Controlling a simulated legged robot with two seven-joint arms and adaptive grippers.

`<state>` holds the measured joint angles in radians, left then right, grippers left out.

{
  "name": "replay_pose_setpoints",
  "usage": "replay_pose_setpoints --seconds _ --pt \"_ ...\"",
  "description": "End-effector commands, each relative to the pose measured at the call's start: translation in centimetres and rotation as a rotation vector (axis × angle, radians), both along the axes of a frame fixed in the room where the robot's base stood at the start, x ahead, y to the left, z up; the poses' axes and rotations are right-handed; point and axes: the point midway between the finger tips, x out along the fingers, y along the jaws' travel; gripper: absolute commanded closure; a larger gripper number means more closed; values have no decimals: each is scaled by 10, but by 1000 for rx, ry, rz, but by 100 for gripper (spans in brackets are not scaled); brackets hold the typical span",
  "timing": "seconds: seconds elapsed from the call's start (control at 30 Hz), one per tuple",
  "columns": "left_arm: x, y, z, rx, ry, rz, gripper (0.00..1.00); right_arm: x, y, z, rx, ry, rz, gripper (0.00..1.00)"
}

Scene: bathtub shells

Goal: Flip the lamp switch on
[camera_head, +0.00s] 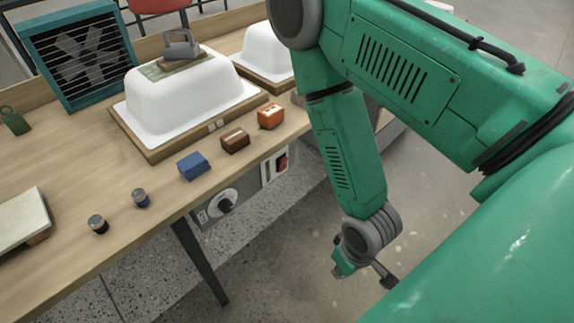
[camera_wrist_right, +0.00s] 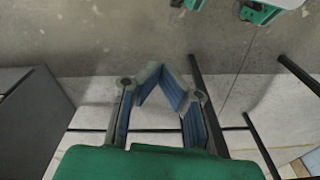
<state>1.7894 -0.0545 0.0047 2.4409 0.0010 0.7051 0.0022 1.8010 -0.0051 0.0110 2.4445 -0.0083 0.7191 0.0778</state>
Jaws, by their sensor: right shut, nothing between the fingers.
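A control panel (camera_head: 238,191) is fixed under the front edge of the wooden workbench. It carries a round dial (camera_head: 222,203) and a red rocker switch (camera_head: 282,161) at its right end. A small pale switch plate (camera_head: 216,125) sits on the front of the wooden base under the white tub shell. I cannot tell which of these is the lamp switch. My right gripper (camera_head: 362,272) hangs low over the floor, to the right of and apart from the panel. In the right wrist view the gripper (camera_wrist_right: 163,70) is shut and empty. My left gripper is not in view.
The workbench (camera_head: 120,185) holds a white tub shell (camera_head: 185,100) with a grey iron-like tool (camera_head: 180,47) on top, a teal vented box (camera_head: 80,55) and several small blocks along the front edge. Dark bars (camera_wrist_right: 205,95) cross near my gripper in the wrist view.

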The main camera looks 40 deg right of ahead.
Motion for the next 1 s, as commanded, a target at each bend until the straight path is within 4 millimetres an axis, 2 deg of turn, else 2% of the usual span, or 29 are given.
replay_pose_setpoints --seconds 0.23,0.47,0.8,1.0 --pt "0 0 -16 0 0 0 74 47 -6 2 175 -91 -574 100" --pt "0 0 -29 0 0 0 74 98 -19 15 426 -147 -1186 100" --pt "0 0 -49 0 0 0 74 163 -57 46 923 -102 -2024 100" --pt "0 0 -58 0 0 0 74 186 -83 63 1215 0 -2378 100"
